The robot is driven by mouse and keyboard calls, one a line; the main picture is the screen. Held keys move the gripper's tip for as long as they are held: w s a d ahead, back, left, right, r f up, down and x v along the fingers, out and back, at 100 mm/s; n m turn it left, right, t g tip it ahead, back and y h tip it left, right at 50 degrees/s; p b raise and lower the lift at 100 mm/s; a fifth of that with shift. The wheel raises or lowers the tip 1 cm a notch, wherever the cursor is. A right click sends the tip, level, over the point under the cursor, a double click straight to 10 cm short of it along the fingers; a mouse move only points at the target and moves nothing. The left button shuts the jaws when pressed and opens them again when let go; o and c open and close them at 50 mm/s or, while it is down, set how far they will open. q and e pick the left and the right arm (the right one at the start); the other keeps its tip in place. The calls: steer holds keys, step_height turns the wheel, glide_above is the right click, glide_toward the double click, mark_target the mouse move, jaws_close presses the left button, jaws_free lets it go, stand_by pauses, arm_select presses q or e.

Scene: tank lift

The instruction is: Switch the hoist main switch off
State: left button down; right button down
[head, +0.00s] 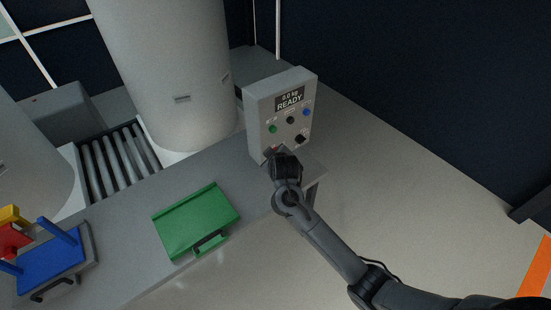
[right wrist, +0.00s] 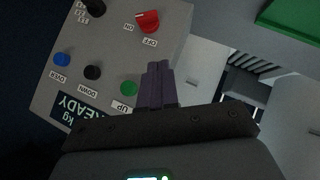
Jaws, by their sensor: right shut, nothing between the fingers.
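The grey hoist control box (head: 283,112) stands at the table's far right corner, its display reading "0.0 kg READY". In the right wrist view its panel (right wrist: 60,100) appears upside down. The main switch, a red rotary knob (right wrist: 148,20), sits there with ON and OFF labels beside it; I cannot tell which label it points to. In the head view my right gripper (head: 276,152) is at the box's lower front and mostly hides the switch. Its closed, empty fingers (right wrist: 159,66) show apart from the knob in the wrist picture. My left gripper is out of view.
The panel also has a green UP button (head: 273,128), a black DOWN button (head: 290,120), a blue button (head: 306,112) and a black knob (head: 300,139). A green tray (head: 190,212) and a blue frame (head: 50,262) lie left. Large pale tanks (head: 170,70) stand behind, near rollers.

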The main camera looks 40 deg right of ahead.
steer(key=w+d+f+b, duration=0.1)
steer(key=w+d+f, duration=0.3)
steer(key=f, duration=0.4)
steer(key=shift+w+d, duration=0.3)
steer(key=shift+w, duration=0.25)
